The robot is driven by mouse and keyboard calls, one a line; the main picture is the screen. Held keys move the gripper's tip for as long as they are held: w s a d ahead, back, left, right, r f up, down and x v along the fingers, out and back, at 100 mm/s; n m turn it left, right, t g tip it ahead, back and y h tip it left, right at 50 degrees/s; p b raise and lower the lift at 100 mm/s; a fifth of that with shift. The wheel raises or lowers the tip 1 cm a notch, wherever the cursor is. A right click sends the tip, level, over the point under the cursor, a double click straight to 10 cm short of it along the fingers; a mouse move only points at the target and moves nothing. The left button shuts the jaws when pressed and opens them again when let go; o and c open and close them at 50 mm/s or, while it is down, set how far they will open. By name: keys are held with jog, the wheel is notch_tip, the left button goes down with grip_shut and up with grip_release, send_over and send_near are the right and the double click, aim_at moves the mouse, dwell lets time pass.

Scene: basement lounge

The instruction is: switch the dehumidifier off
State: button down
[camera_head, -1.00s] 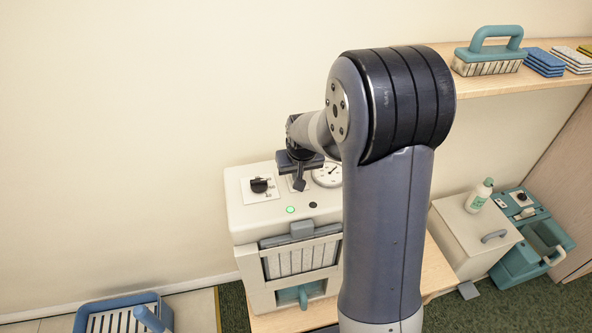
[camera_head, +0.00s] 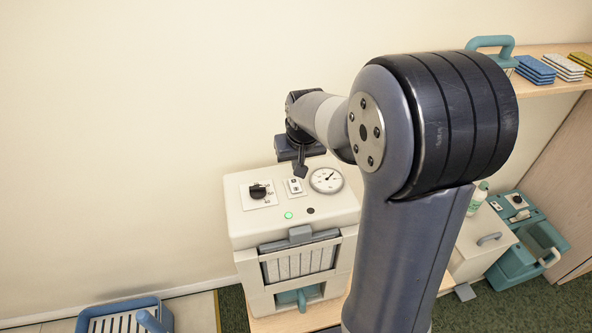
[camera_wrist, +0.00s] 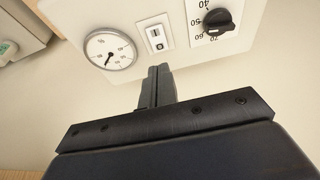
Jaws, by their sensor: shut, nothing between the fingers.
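The dehumidifier (camera_head: 292,222) is a cream box with a black knob (camera_head: 258,191), a small rocker switch (camera_head: 295,186), a round gauge (camera_head: 326,180) and a lit green lamp (camera_head: 288,215) on its top. In the wrist view the rocker switch (camera_wrist: 156,38) lies between the gauge (camera_wrist: 110,48) and the knob (camera_wrist: 218,21). Its two ends carry marks; which end is pressed I cannot tell. My gripper (camera_head: 301,174) is shut and empty, above the panel near the switch. In the wrist view my fingertips (camera_wrist: 159,70) point at the switch, apart from it.
A blue slatted tray (camera_head: 122,318) is at the lower left. The wall is close behind the dehumidifier.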

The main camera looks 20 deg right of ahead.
jog(key=shift+v, duration=2.25)
jog(key=shift+w, duration=0.1)
jog(key=shift+w+r+b, duration=0.15)
jog(key=shift+w+b, duration=0.2)
jog(key=shift+w, duration=0.3)
send_near(293, 181)
jog(key=p+x, duration=0.1)
jog(key=x, duration=0.4)
jog(key=shift+w, duration=0.2)
jog(key=shift+x, duration=0.75)
jog(key=shift+s, duration=0.15)
